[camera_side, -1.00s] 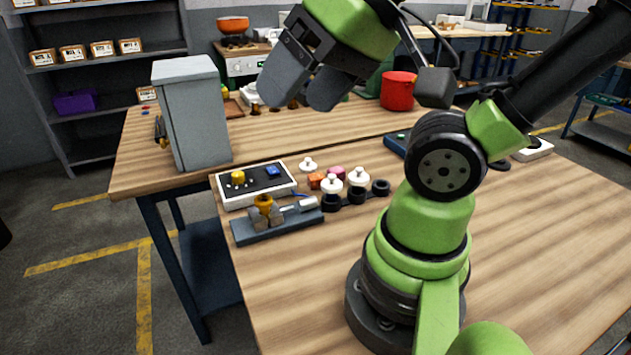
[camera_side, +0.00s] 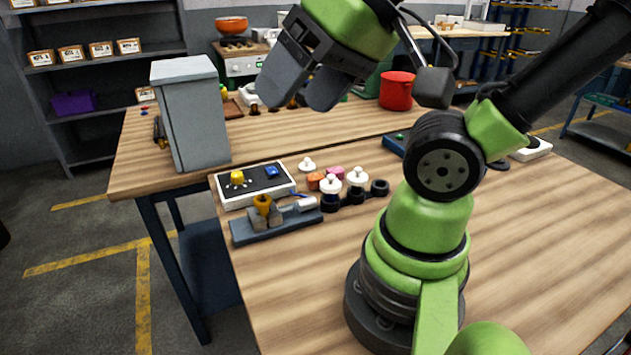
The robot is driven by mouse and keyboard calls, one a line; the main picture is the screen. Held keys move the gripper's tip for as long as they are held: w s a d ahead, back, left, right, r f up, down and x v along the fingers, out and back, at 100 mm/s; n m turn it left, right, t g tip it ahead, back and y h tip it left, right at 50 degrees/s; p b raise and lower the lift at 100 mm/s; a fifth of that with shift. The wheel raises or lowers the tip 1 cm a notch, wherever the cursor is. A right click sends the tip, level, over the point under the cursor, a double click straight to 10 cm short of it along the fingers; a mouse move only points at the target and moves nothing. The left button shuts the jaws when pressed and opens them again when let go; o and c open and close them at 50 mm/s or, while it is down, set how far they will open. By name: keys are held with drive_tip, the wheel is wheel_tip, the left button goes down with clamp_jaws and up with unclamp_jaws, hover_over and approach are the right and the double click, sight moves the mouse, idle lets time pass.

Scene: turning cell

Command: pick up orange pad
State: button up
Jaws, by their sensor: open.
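The orange pad (camera_side: 314,181) is a small block on the wooden table, close to a pink pad (camera_side: 335,173) on its right. White-knobbed pieces stand behind it and in front of it. My gripper (camera_side: 294,97) is high above the table, up and to the left of the orange pad in the picture. Its two grey fingers are apart with nothing between them.
A white-framed black tray (camera_side: 225,196) holds a yellow and a blue piece. A grey fixture (camera_side: 275,227) lies in front of it. A white-knobbed piece (camera_side: 357,178) stands near the pads. A tall grey bin (camera_side: 195,125) stands behind left. The table's front is clear.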

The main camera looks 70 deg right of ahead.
drive_tip(key=shift+c, duration=0.8)
